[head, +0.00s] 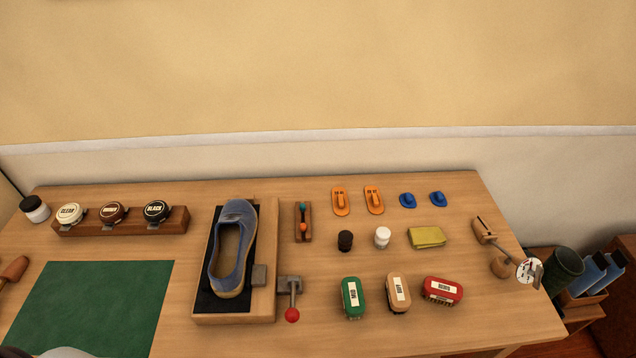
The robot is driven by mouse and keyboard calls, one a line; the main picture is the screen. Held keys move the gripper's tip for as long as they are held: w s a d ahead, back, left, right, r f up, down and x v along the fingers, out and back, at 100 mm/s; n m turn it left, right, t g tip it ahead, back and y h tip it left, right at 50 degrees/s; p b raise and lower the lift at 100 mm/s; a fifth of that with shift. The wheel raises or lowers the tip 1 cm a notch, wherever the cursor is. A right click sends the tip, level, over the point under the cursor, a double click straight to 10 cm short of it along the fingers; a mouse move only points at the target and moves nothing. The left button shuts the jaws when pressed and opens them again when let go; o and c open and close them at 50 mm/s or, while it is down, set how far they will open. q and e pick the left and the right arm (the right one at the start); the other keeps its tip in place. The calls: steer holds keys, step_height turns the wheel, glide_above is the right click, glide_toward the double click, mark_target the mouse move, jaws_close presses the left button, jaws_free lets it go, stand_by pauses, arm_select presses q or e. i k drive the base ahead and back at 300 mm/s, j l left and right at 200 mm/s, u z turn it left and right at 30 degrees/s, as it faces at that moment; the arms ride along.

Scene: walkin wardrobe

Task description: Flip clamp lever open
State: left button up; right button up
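The clamp (287,284) is a grey metal block at the right edge of a wooden stand (264,240). Its lever (293,299) is a short rod pointing toward the table's front, ending in a red ball knob (292,315). A grey pad (259,275) sits on the clamp's left side, touching or very close to the shoe. A blue shoe (236,215) lies on the stand's black mat (207,300), toe to the back.
Several brushes, including a green one (352,298), stand right of the clamp. A green mat (90,310) lies left and tins sit in a wooden holder (175,220). The wood in front of the knob is clear.

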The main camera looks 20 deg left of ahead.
mark_target(292, 315)
steer(key=u, duration=0.7)
